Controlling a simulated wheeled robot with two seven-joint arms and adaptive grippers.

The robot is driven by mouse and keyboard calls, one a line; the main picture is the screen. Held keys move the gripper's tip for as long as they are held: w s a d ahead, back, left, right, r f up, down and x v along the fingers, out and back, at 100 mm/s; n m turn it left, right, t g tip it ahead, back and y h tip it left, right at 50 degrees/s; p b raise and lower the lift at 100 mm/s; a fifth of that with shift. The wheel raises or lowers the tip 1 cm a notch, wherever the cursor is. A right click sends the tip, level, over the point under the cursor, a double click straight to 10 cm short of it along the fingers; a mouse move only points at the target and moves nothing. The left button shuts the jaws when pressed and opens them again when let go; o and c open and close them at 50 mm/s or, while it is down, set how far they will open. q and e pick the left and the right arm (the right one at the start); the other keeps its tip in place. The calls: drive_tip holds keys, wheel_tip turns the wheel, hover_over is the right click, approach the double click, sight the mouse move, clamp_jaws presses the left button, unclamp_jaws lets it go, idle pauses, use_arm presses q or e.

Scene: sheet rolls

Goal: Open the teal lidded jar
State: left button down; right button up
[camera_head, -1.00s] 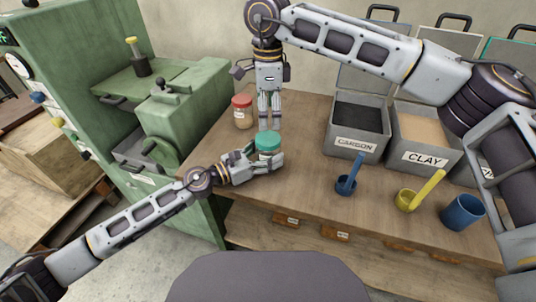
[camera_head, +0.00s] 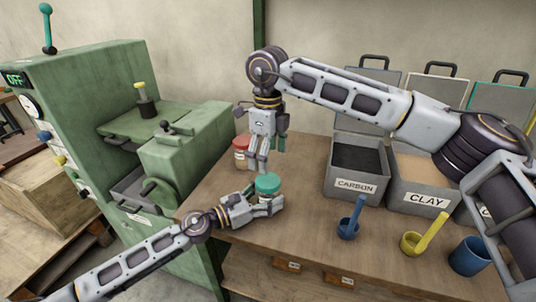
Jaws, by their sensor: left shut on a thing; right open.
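The teal lidded jar (camera_head: 268,185) stands on the wooden bench with its teal lid on top. My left gripper (camera_head: 266,206) comes in low from the left and is shut around the jar's body, which it mostly hides. My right gripper (camera_head: 257,165) points down from above, just up and left of the lid. Its fingers are open and empty, apart from the lid as far as I can see.
A red-lidded jar (camera_head: 241,152) stands close behind my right gripper. To the right are the CARBON bin (camera_head: 357,188), the CLAY bin (camera_head: 424,200), a blue scoop (camera_head: 350,225), a yellow scoop (camera_head: 415,240) and a blue cup (camera_head: 469,256). A green machine (camera_head: 190,150) stands left.

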sight(268, 180)
drive_tip(key=m, duration=1.5)
drive_tip(key=shift+m, duration=2.7)
drive_tip(key=shift+f, duration=0.15)
drive_tip(key=shift+f, duration=3.9)
